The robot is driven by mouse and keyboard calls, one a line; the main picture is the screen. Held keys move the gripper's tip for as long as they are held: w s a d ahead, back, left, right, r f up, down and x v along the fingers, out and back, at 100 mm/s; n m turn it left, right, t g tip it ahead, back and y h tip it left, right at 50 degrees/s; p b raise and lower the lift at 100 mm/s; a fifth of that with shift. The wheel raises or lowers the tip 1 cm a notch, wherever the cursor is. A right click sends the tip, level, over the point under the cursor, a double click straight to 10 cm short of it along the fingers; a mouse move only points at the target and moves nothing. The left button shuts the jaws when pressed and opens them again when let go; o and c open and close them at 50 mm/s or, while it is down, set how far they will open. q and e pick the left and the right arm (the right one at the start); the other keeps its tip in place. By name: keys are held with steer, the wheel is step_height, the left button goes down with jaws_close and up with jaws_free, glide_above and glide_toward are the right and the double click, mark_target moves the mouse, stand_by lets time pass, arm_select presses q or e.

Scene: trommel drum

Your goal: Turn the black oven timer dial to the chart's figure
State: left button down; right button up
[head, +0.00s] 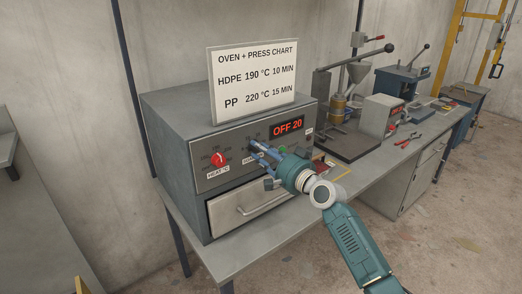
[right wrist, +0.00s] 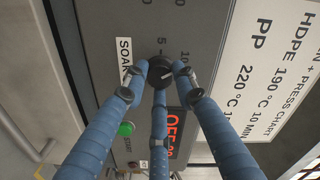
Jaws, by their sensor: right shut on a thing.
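The black timer dial (right wrist: 158,72), above the SOAK label in the panel's own layout, sits between the three blue fingers of my right gripper (right wrist: 161,76) in the right wrist view. The fingers are shut on it. A pale pointer line shows on its face; its exact figure is hard to read. The oven display (head: 287,127) reads OFF 20. The chart (head: 253,80) on top reads HDPE 190 °C 10 MIN and PP 220 °C 15 MIN. My left gripper is out of view.
A red heat knob (head: 218,159) is left of the dial. A green button (right wrist: 126,129) is close to my fingers. The drawer handle (head: 265,203) sticks out below. A press (head: 345,110) and red-handled pliers (head: 408,139) are farther right on the bench.

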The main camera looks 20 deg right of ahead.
steer(key=shift+d+r, duration=0.15)
steer(key=shift+r, duration=0.15)
steer(key=o, duration=1.2)
steer(key=shift+c, duration=0.2)
steer(key=shift+f, duration=0.15)
steer(key=v, duration=1.2)
